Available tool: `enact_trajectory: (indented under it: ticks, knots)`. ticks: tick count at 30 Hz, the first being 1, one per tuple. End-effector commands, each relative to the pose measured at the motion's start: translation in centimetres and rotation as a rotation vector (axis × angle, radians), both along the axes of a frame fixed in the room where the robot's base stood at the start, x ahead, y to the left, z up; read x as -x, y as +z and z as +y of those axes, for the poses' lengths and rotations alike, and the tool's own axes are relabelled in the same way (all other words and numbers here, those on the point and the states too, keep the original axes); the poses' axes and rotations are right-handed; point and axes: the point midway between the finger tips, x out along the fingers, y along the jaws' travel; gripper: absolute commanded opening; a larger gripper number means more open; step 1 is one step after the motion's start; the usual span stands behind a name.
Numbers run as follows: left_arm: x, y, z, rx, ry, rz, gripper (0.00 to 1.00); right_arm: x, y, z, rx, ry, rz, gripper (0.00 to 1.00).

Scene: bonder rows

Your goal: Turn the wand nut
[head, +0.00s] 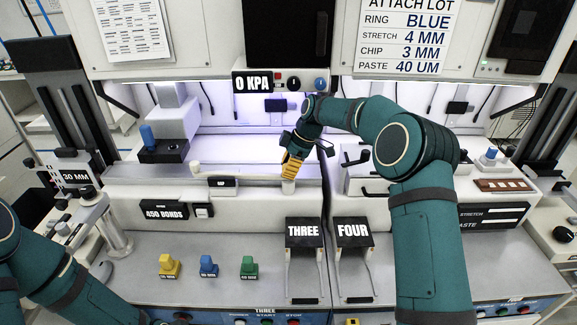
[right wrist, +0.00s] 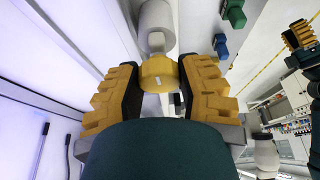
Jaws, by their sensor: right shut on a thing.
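The wand nut (right wrist: 158,74) is a round yellow piece with a small white mark, seen between the yellow fingers in the right wrist view. My right gripper (head: 291,166) is shut on it, one finger on each side. A white cylinder (right wrist: 155,25) lies just beyond the nut. In the head view the fingers hide the nut, above a white upright post (head: 288,186) at the right end of a pale horizontal rod (head: 240,177). My left gripper (right wrist: 299,36) shows only partly at the right edge of the right wrist view; its opening is unclear.
A display (head: 252,82) above reads 0 KPA. Blocks marked THREE (head: 304,232) and FOUR (head: 352,232) stand in front. Yellow (head: 169,266), blue (head: 208,266) and green (head: 249,267) pieces stand on the grey bench at left. A blue-knobbed unit (head: 165,148) stands behind the rod's left end.

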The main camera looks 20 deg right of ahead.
Motion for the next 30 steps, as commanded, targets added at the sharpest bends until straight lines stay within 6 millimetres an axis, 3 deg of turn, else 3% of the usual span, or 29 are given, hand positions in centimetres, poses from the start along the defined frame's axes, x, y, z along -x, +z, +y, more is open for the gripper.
enact_trajectory:
  ticks: [14, 15, 17, 30]
  knots:
    - [0.01, 0.04, 0.01, 0.000, 0.001, 0.000, 0.47, 0.20, -0.44, 0.07, 0.000, 0.016, 0.010, 0.02]
    - [0.00, 0.04, 0.02, 0.000, 0.001, 0.000, 0.47, 0.20, -0.44, 0.07, 0.000, 0.016, 0.010, 0.51]
    - [0.00, 0.04, 0.02, 0.000, 0.001, 0.000, 0.47, 0.18, -0.38, 0.07, 0.001, 0.015, 0.010, 0.70]
    - [0.01, 0.03, 0.02, 0.000, 0.001, 0.000, 0.47, 0.07, -0.13, 0.03, 0.000, 0.011, 0.003, 0.70]
